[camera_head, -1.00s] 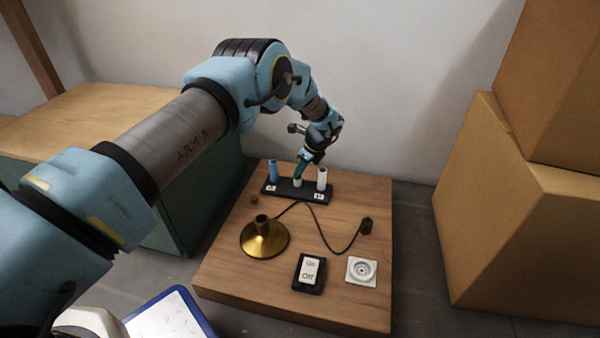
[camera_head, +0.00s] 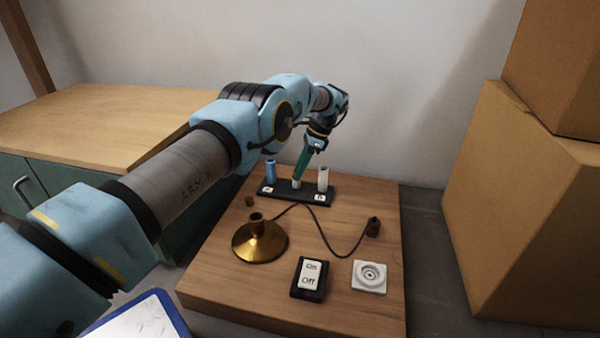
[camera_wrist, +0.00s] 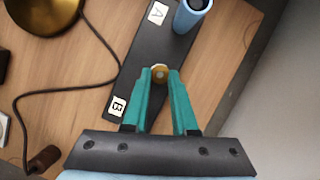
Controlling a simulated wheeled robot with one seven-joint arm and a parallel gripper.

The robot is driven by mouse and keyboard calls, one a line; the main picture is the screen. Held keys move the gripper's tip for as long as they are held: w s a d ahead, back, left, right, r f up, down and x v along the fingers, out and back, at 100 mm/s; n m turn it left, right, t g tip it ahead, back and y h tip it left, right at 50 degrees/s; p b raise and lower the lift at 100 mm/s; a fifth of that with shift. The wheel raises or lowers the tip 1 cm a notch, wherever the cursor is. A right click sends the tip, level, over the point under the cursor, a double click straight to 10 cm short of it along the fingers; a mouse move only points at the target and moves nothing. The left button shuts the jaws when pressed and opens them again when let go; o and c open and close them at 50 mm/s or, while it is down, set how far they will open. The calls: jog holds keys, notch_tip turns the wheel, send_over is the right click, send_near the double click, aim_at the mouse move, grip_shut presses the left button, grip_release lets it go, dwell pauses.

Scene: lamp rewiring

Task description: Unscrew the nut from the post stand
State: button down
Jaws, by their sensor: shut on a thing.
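The post stand (camera_head: 283,196) is a black bar at the back of the wooden board, and it also shows in the wrist view (camera_wrist: 128,80). A blue post (camera_head: 271,171) stands at its A end and a white post (camera_head: 323,180) at its B end. A short pale post (camera_head: 296,184) is between them. In the wrist view a small round brass nut (camera_wrist: 160,73) sits between my green fingertips. My gripper (camera_head: 299,177) points down over the middle of the stand, shut on the nut. The fingers hide the nut in the head view.
On the board are a brass lamp base (camera_head: 260,243) with a cord to a dark plug (camera_head: 373,227), an On/Off switch (camera_head: 309,279), a white socket (camera_head: 369,276) and a small brown piece (camera_head: 249,201). Cardboard boxes (camera_head: 530,210) stand right; a blue-rimmed tray (camera_head: 165,297) is front left.

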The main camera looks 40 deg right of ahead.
jog(key=c, duration=0.6)
grip_release()
